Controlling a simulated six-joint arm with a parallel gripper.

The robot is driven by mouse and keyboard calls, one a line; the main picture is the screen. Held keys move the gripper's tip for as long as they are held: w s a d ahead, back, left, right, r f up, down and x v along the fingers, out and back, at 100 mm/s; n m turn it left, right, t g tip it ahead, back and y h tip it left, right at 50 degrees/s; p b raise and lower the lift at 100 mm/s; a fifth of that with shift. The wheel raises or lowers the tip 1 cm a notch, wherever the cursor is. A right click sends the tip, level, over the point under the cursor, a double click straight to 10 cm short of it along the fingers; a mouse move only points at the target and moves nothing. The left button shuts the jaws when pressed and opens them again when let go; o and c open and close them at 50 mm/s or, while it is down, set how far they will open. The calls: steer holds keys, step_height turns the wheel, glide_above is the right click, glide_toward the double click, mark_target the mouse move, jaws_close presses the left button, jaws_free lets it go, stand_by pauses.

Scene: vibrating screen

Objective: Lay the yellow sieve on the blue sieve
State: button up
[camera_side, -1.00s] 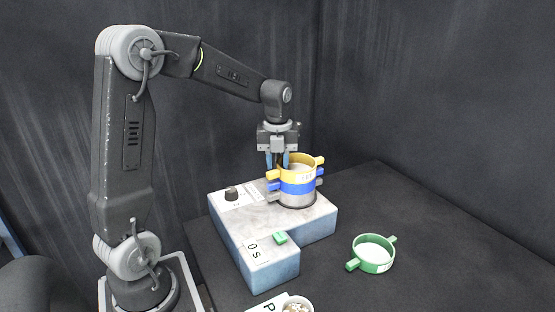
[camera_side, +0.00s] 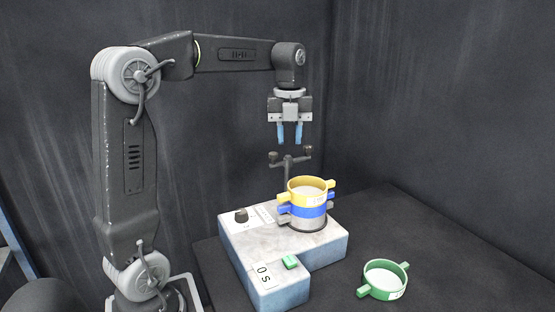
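The yellow sieve (camera_side: 309,191) sits on top of the blue sieve (camera_side: 314,211), and the two look level and stacked. A grey sieve or pan (camera_side: 309,224) is under the blue one, on the vibrating machine (camera_side: 262,236). My gripper (camera_side: 290,134) is open and empty, with its blue fingers pointing down. It hangs well above the stack and a little to its left in the picture. The far side of the stack is hidden.
A green sieve (camera_side: 383,280) with two handles lies on the dark table at the right front. A dark post with two knobs (camera_side: 289,164) stands behind the stack. The machine has a black knob (camera_side: 241,215) and a green button (camera_side: 291,262).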

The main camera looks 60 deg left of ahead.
steer(key=s+d+f+n+t, duration=0.2)
steer(key=s+d+f+n, duration=0.1)
steer(key=s+d+n, duration=0.5)
steer(key=s+d+f+n+t, duration=0.3)
steer(key=s+d+n, duration=0.5)
steer(key=n, duration=0.7)
steer(key=shift+d+f, duration=0.35)
steer(key=shift+f, duration=0.25)
